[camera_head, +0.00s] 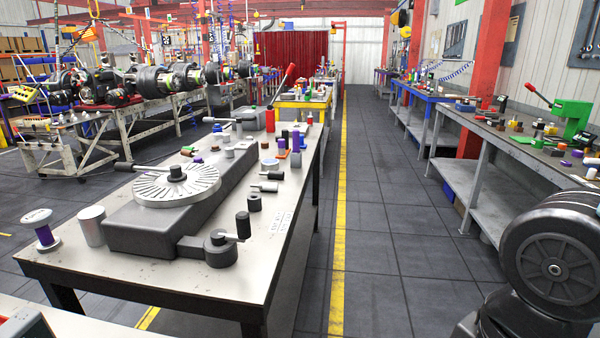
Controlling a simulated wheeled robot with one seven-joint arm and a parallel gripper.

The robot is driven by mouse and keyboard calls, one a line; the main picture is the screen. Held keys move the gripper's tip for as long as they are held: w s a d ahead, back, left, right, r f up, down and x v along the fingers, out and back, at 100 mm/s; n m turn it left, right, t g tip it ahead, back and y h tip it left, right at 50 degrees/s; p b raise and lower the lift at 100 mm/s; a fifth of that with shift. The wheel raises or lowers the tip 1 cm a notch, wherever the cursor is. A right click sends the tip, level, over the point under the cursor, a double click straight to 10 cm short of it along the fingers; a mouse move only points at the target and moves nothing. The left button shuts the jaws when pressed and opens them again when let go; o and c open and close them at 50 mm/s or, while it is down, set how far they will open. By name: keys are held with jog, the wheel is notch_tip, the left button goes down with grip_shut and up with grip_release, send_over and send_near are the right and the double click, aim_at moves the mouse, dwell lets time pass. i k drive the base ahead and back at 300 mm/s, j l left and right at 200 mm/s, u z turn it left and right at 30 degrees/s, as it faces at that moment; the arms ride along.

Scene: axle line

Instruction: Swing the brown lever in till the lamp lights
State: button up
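I cannot make out a brown lever or a lamp for certain; they may be too small or out of view. On the near bench (70,262) a grey fixture (140,228) carries a round slotted plate (176,184) with a black-handled arm (150,168) across its top. A dark pivot block with a short black handle (221,248) sits at the fixture's near end. A red-handled lever (283,84) slants up at the bench's far end. A green press with a red-handled lever (540,97) stands on the right bench. My gripper is not in view.
A purple spool (46,235), a grey cylinder (92,227) and several small cylinders crowd the near bench. The dark tiled aisle (390,210) with a yellow line (338,215) is clear between it and the right bench (475,130). Machines on stands (150,95) fill the left.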

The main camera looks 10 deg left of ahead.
aim_at(186, 152)
jog(key=i, duration=1.95)
jog(key=i+u, duration=0.25)
jog(key=u, duration=0.15)
jog(key=i+l+u, duration=0.15)
jog(key=u, duration=0.25)
jog(key=i+l+u, duration=0.2)
jog(key=i+u, duration=0.15)
